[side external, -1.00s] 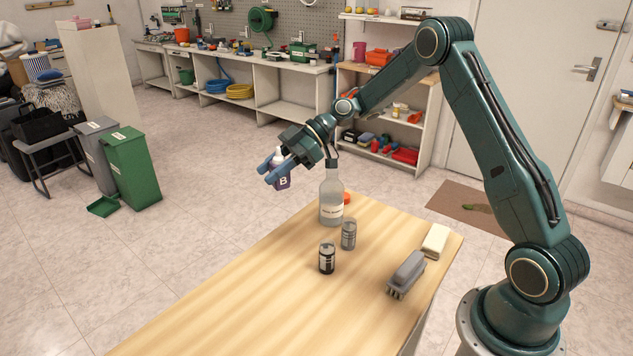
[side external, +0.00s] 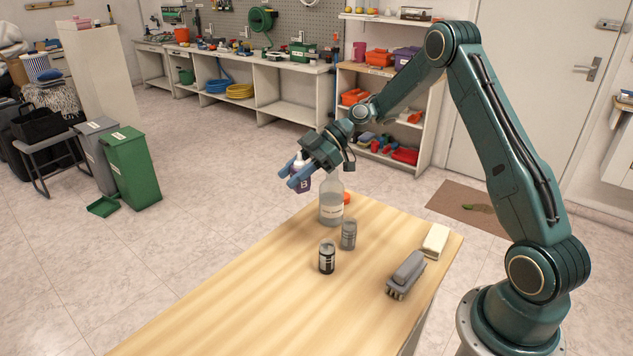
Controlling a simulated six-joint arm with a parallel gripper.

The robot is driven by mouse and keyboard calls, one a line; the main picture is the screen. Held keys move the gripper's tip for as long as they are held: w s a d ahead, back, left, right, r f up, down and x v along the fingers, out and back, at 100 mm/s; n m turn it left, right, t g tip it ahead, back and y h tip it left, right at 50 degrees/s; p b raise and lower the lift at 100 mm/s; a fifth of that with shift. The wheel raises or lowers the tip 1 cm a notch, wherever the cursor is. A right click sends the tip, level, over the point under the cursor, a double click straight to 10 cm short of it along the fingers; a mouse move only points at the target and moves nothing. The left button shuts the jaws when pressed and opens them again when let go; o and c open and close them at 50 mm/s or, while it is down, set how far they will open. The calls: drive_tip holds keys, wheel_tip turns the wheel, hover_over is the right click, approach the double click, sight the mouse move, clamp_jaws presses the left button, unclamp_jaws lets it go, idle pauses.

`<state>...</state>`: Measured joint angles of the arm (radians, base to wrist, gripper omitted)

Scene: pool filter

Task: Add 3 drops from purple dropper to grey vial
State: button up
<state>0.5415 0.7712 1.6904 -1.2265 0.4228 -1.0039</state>
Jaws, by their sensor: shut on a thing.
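The purple dropper (side external: 304,185) is a small bottle with a white top and a letter B on its label. My gripper (side external: 295,178) is shut on it, with blue fingers around its upper part, and holds it upright above the far left part of the table. The grey vial (side external: 348,236) stands upright on the table, below and to the right of the dropper. A black vial (side external: 327,258) with a pale label stands just left of and nearer than the grey one. The openings of the vials are too small to make out.
A clear labelled bottle (side external: 331,212) stands behind the vials, its upper part partly hidden by my gripper. An orange-red item (side external: 347,198) lies behind it. A grey brush (side external: 406,275) and a cream block (side external: 436,240) lie on the right. The near left wooden table (side external: 235,295) is clear.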

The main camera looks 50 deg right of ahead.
hover_over(349, 234)
drive_tip(key=d, duration=0.4)
wheel_tip(349, 234, down, 6)
drive_tip(key=shift+s+d, duration=0.2)
drive_tip(key=shift+d, duration=0.15)
drive_tip(key=shift+f+h, duration=0.1)
drive_tip(key=shift+h, duration=0.2)
drive_tip(key=f+g+h, duration=0.2)
drive_tip(key=h, duration=0.3)
drive_tip(key=f+g+h, duration=0.2)
drive_tip(key=h, duration=0.3)
drive_tip(key=d+f+g+h, duration=0.1)
drive_tip(key=f+g+h, duration=0.1)
drive_tip(key=f+h, duration=0.1)
drive_tip(key=shift+s+f+h, duration=0.1)
drive_tip(key=shift+s+h, duration=0.1)
drive_tip(key=shift+h, duration=0.7)
drive_tip(key=shift+d+f+g+h, duration=0.1)
drive_tip(key=shift+f+g+h, duration=0.05)
drive_tip(key=shift+g+h, duration=0.4)
